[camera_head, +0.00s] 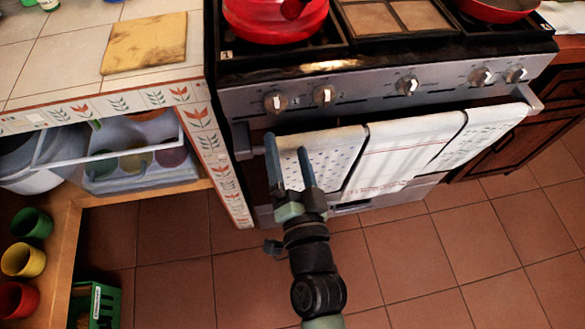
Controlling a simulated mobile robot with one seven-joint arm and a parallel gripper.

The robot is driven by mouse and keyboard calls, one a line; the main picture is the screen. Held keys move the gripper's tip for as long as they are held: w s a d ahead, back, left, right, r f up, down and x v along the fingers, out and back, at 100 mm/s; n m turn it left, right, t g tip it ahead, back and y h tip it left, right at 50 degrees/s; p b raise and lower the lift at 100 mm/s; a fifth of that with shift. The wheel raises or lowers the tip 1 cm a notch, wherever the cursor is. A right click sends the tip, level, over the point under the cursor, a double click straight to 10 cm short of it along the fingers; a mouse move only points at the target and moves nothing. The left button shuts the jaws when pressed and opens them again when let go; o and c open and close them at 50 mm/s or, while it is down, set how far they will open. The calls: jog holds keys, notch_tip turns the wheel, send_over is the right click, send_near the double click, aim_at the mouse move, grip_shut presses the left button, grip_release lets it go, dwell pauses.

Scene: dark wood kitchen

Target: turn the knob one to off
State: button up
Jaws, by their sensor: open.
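The stove (370,105) has a row of several white-and-dark knobs along its front panel. The leftmost knob (275,102) and the second knob (324,95) sit close together at the left end. A third knob (407,85) is near the middle, with more further right. No number can be read beside the knobs. My gripper (287,145) is open and empty, its two fingers pointing toward the panel. The fingertips appear just below the leftmost knob in the picture, in front of the towels. I cannot tell how far they are from the panel.
White towels (400,160) hang on the oven handle (528,98) behind my gripper. A red pot (275,22) and a red pan (498,8) stand on the stove. A tiled counter (60,60) with a wooden board (145,43) is left. The tiled floor (430,250) is clear.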

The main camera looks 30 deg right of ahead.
jog(key=shift+v, duration=1.75)
jog(key=w+a+r+n+t+y, duration=0.2)
jog(key=w+a+r+n, duration=0.1)
jog(key=r, duration=0.6)
jog(key=w+a+r+n+t+y, duration=0.1)
jog(key=w+a+r+n+t, duration=0.15)
jog(key=r, duration=0.75)
jog(key=w+a+r+n+t+y, duration=0.1)
jog(key=w+a+r+n+y, duration=0.15)
jog(key=r, duration=0.65)
jog(key=s+a+r+n+t, duration=0.2)
jog(key=s+a+r, duration=0.15)
jog(key=r, duration=0.75)
jog(key=s+a+r+n+t, duration=0.2)
jog(key=s+r+t, duration=0.15)
jog(key=r, duration=0.85)
notch_tip(320, 180, up, 18)
jog(key=g+p, duration=0.1)
jog(key=p, duration=1.8)
